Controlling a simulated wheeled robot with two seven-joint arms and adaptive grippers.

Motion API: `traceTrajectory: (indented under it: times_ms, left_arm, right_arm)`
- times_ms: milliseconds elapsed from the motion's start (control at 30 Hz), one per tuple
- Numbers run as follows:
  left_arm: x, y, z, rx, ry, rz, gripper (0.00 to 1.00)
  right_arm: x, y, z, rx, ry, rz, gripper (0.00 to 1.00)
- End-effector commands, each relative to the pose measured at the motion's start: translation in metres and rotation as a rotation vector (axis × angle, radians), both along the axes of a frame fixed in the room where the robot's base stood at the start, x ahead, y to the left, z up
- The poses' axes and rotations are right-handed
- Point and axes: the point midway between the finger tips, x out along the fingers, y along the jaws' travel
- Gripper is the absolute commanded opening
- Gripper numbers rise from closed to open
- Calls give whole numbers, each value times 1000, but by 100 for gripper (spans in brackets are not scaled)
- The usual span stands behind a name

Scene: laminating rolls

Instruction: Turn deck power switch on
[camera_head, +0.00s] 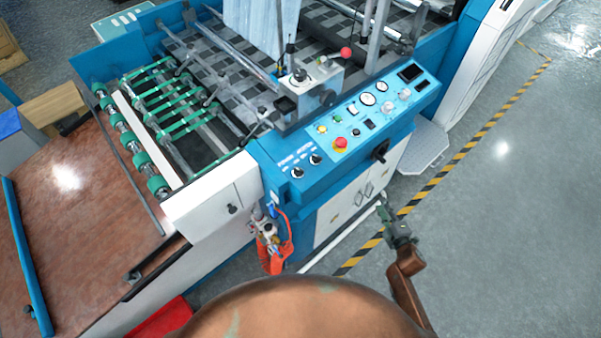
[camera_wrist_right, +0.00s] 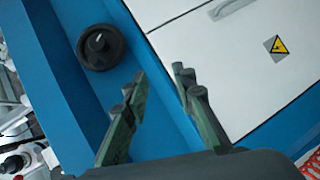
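A black rotary knob (camera_head: 380,152) sits on the blue front face of the machine, below the right part of the control panel; it looks like the deck power switch, though no label is readable. In the right wrist view the round black knob (camera_wrist_right: 101,47) shows a small white mark, on blue metal at upper left. My right gripper (camera_head: 383,212) is below the knob in the head view, in front of the white cabinet. In the right wrist view its green-grey fingers (camera_wrist_right: 160,78) are apart and empty, not touching the knob. My left gripper is not in view.
The blue control panel (camera_head: 352,112) carries gauges, buttons and a red emergency stop (camera_head: 340,143). White cabinet doors (camera_head: 345,203) lie below. An orange hose (camera_head: 287,243) hangs at the machine's corner. The floor (camera_head: 500,210) to the right is clear.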

Motion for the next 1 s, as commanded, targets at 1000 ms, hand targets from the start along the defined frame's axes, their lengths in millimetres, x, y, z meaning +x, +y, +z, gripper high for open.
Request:
traceTrajectory:
  times_ms: [1000]
  left_arm:
    - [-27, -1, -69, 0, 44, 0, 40]
  right_arm:
    - [-41, 253, 296, -1321, -1424, 970, 25]
